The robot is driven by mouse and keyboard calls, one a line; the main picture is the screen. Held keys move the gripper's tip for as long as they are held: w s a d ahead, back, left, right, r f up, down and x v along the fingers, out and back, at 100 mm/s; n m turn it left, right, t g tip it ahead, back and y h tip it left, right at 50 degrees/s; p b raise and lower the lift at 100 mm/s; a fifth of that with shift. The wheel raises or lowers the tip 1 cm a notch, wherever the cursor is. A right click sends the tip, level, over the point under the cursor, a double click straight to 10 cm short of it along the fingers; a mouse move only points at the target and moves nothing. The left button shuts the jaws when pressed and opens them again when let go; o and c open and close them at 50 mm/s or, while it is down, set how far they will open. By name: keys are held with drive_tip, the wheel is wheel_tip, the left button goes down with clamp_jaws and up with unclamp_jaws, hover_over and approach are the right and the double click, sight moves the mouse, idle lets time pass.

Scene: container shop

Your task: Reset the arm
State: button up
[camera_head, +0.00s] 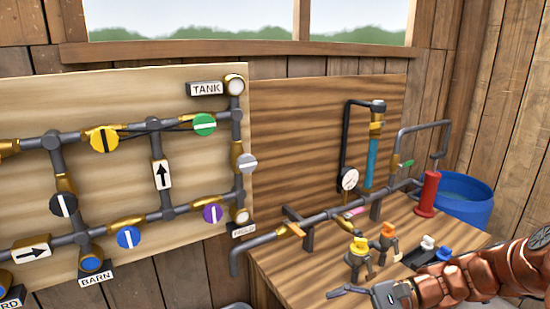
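My arm (480,268), copper-coloured and jointed, reaches in from the lower right corner. My gripper (348,291) is at its left end, low in the picture and in front of the wooden workbench (300,262). A dark finger points left. The lower part of the gripper runs close to the bottom edge, so its opening is unclear. I see nothing held in it.
Valves with yellow (358,247) and orange (388,232) tops stand on the bench close behind my gripper. A red cylinder (428,194), a pressure gauge (349,180) and a blue barrel (464,200) are farther back. A pipe board (105,95) hangs at left.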

drive_tip(key=s+a+n+g+h, duration=0.35)
drive_tip(key=s+n+h, duration=0.3)
drive_tip(key=s, duration=0.65)
drive_tip(key=s+d+n+t+h, duration=0.3)
drive_tip(key=s+d+n+h, duration=0.1)
drive_tip(key=s+d+h, duration=0.4)
drive_tip(key=shift+s+f+h, duration=0.3)
drive_tip(key=shift+s+h, duration=0.05)
drive_tip(key=shift+s, duration=0.35)
drive_tip(key=shift+d, duration=0.1)
drive_tip(key=shift+c, duration=0.2)
